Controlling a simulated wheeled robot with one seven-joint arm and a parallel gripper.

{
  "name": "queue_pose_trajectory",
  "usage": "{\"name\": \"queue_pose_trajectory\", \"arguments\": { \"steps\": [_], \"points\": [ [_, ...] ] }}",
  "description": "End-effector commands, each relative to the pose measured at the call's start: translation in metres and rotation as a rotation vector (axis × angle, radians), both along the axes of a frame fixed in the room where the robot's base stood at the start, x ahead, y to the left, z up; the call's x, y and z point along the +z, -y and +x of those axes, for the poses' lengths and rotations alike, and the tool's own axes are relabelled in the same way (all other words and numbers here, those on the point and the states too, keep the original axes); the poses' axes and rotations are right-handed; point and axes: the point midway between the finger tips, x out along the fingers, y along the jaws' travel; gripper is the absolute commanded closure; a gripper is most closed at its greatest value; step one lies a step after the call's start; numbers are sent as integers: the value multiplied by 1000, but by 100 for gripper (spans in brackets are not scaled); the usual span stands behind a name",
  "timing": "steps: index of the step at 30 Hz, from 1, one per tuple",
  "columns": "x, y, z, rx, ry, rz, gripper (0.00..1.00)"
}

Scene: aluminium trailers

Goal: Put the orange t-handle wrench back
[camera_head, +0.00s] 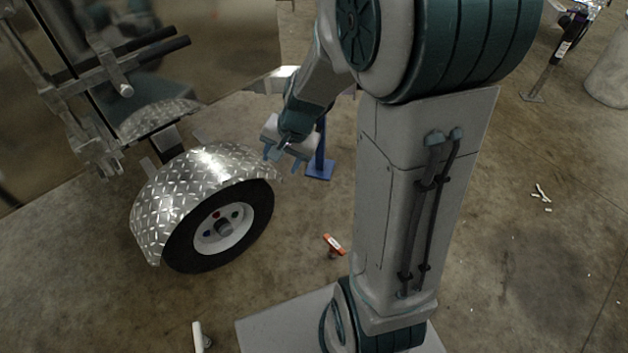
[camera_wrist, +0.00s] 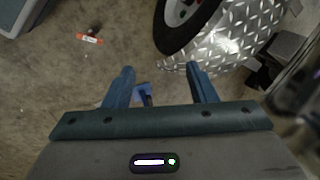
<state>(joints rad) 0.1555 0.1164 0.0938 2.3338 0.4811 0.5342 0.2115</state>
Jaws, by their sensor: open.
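The orange t-handle wrench (camera_head: 333,243) is on the concrete floor, to the right of the trailer wheel and close to my base. Its orange handle shows clearly; its shaft is hard to make out. In the wrist view the wrench (camera_wrist: 90,39) is at the upper left, well away from the fingers. My gripper (camera_head: 281,160) is open and empty, raised beside the diamond-plate fender (camera_head: 205,172). In the wrist view its two blue fingers (camera_wrist: 160,68) are spread wide with nothing between them.
The trailer wheel (camera_head: 223,229) stands under the fender at left. A blue stand (camera_head: 320,168) is just behind my gripper. A white-handled thing (camera_head: 198,335) is at the bottom edge. Small white pieces (camera_head: 541,194) lie at right. The floor around the wrench is mostly clear.

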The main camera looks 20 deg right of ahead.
Motion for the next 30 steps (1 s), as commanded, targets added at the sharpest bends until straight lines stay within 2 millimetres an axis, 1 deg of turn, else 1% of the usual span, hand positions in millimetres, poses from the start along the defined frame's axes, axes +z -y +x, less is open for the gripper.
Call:
{"name": "queue_pose_trajectory", "arguments": {
  "steps": [1, 6, 9, 13, 15, 18, 29, 30],
  "points": [
    [14, -3, -15, 84, 11, -32, 48],
    [47, -1, -72, 361, 4, -153, 48],
    [60, 5, -100, 490, -6, -222, 48],
    [70, 14, -127, 604, -23, -290, 48],
    [73, 18, -136, 639, -29, -314, 48],
    [75, 20, -142, 665, -35, -330, 48],
    [75, 21, -143, 668, -37, -332, 48],
    [75, 21, -143, 667, -37, -331, 51]
  ]
}}
